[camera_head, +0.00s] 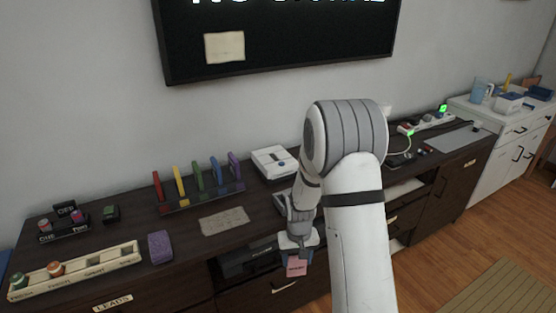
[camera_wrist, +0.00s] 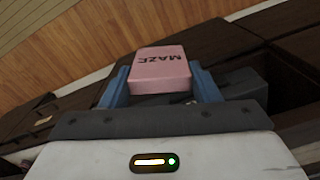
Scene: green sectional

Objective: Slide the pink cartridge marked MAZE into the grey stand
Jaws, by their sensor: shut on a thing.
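The pink cartridge marked MAZE (camera_wrist: 160,73) is between the blue fingers of my gripper (camera_wrist: 160,88) in the wrist view. Its label faces the camera and reads upside down. In the head view the cartridge (camera_head: 296,268) is at the lower end of my gripper (camera_head: 297,250), in front of the dark cabinet's front edge. My gripper is shut on it. A small grey object (camera_head: 280,204) on the cabinet top is partly hidden behind my arm; I cannot tell whether it is the grey stand.
On the dark cabinet are a rack of several coloured upright cartridges (camera_head: 198,187), a white console (camera_head: 275,162), a grey cloth (camera_head: 224,221), a purple block (camera_head: 160,247) and a cream tray (camera_head: 100,266). An open shelf (camera_head: 248,262) lies below. A power strip (camera_head: 428,124) is at right.

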